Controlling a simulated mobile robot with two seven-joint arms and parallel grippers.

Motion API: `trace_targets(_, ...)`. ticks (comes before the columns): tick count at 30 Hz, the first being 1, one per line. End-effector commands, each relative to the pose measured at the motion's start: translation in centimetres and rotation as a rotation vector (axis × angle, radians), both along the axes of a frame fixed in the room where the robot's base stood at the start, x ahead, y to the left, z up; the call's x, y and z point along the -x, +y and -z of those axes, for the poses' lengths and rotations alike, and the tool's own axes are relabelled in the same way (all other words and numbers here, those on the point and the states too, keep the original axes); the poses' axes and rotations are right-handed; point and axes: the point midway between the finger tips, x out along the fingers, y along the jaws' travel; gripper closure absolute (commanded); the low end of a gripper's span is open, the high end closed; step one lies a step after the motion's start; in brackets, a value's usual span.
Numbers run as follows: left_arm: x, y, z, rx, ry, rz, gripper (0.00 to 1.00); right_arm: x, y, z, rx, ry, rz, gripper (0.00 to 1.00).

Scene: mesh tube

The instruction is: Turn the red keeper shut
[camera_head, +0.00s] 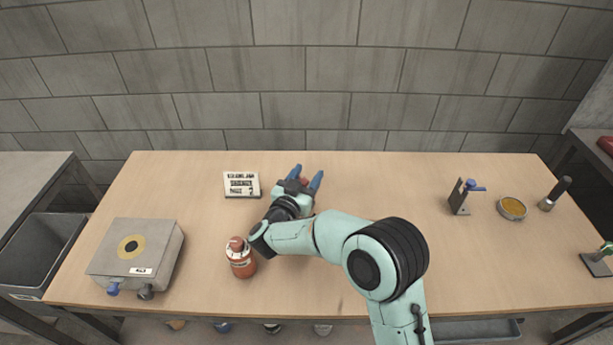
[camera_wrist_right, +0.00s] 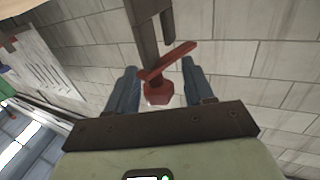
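The red keeper (camera_wrist_right: 170,62) shows in the right wrist view as a flat red bar set slantwise, with a red knob (camera_wrist_right: 159,93) at its near end. It sits against a dark upright bracket (camera_wrist_right: 146,22). My right gripper (camera_wrist_right: 160,85) is open, with one blue finger on each side of the knob and visible gaps between. In the head view my right gripper (camera_head: 307,178) is over the back middle of the table, with a bit of red between its fingers; my arm and hand hide most of the bracket. My left gripper is not in view.
A printed sign (camera_head: 241,184) stands just left of my right gripper. A red bottle (camera_head: 241,262) stands near my forearm. A grey box (camera_head: 135,250) is at the left. A stand with a blue lever (camera_head: 460,195) and a round dish (camera_head: 512,208) are at the right.

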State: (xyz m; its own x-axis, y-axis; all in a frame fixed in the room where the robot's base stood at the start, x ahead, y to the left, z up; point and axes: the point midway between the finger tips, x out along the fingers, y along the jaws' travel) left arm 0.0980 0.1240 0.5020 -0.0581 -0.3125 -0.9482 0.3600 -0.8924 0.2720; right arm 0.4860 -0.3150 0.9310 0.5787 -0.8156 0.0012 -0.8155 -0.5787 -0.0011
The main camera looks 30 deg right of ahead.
Motion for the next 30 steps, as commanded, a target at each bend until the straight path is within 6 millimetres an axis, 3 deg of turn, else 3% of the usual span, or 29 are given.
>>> trace_targets(8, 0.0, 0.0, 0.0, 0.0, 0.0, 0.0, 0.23, 0.3, 0.4, 0.1, -0.001, 0.002, -0.001, 0.48)
trace_targets(21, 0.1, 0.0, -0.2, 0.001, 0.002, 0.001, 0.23, 5.1, 7.3, 0.0, -0.001, 0.002, -0.004, 0.48)
trace_targets(30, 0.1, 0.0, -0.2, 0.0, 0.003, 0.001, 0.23, 6.9, 9.7, 0.0, 0.0, 0.0, -0.001, 0.48)
